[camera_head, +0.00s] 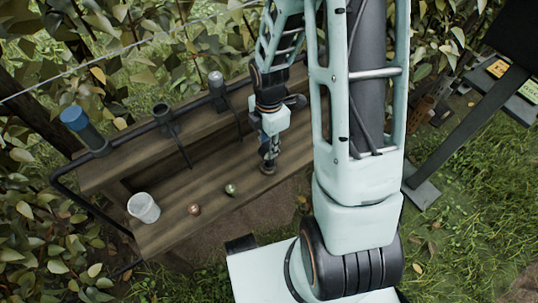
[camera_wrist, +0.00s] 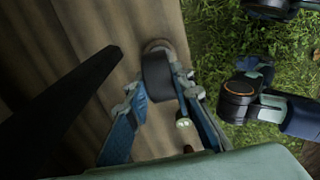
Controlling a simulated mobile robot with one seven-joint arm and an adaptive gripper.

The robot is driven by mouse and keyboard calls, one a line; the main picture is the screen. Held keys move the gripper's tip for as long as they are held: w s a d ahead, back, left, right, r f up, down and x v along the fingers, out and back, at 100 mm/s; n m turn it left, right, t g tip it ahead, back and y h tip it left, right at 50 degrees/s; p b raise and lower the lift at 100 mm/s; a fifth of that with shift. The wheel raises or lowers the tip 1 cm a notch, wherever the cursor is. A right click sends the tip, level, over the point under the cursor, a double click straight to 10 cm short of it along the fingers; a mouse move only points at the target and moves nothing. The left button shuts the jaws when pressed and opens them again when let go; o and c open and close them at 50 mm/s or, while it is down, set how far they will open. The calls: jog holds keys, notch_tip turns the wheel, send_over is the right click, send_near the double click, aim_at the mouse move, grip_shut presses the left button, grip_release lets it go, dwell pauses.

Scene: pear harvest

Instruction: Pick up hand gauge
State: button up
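The likely hand gauge is a dark, stubby piece with a paler rounded end (camera_wrist: 158,76), on or just above the wooden bench (camera_wrist: 120,28) in the wrist view. My gripper (camera_wrist: 161,88) has one blue finger on each side of it, tips very close to its sides. I cannot tell whether they press on it. In the head view my gripper (camera_head: 268,154) points down at the bench (camera_head: 165,222), and a small brownish round end (camera_head: 267,168) shows right under the fingertips. The rest of the piece is hidden by the fingers there.
A reddish fruit (camera_head: 194,209), a green fruit (camera_head: 231,189) and a white cup (camera_head: 144,207) stand on the bench left of my gripper. Holders line a rail behind, one with a blue-topped item (camera_head: 75,118). A dark bar (camera_wrist: 62,108) crosses the wrist view's left side.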

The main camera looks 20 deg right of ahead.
grip_shut()
jog(key=shift+r, duration=0.1)
